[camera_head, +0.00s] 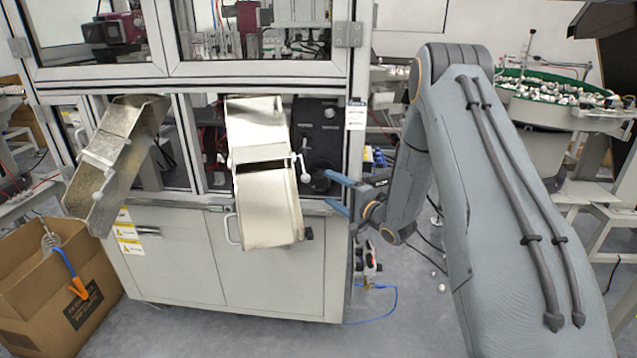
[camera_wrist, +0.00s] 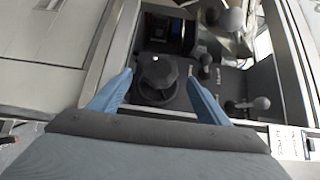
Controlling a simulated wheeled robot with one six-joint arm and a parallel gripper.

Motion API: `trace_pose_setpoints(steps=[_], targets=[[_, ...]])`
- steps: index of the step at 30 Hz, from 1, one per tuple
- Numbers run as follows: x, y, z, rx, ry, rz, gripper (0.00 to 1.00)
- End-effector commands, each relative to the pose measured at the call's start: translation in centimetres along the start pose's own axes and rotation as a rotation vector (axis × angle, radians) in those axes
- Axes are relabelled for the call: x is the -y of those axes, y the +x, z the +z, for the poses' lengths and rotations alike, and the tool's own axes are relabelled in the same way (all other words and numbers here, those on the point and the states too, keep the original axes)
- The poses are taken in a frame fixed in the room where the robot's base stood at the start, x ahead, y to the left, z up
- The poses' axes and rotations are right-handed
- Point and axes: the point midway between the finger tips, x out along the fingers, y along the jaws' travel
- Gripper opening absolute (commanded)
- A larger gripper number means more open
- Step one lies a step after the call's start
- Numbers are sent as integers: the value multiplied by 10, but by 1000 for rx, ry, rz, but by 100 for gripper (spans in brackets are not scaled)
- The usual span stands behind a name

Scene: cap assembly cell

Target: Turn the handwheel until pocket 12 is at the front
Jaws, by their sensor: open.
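The handwheel (camera_wrist: 157,78) is a dark, round knob on the black panel, with a small white dot on it in the wrist view. In the head view the handwheel (camera_head: 320,181) shows as a dark shape low on the panel, just left of the fingertips. My gripper (camera_head: 331,189) is open, its two blue fingers pointing left at the machine. In the wrist view my gripper (camera_wrist: 158,76) has one finger on each side of the handwheel. I cannot tell whether the fingers touch it. No pocket numbers are readable.
A metal chute (camera_head: 268,200) stands close left of the panel, with a white-ball handle (camera_head: 305,177). The cabinet's frame post (camera_head: 355,140) is close by. A cardboard box (camera_head: 60,290) stands on the floor.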

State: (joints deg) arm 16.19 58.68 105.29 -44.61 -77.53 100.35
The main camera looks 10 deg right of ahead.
Motion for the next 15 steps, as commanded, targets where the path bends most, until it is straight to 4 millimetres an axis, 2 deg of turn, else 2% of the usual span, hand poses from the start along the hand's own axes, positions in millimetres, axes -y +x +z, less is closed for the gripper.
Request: trace_pose_setpoints(steps=[9, 15], targets=[[0, 48, 2, 0, -2, -1, 70], [0, 67, 1, 0, -2, 0, 70]])
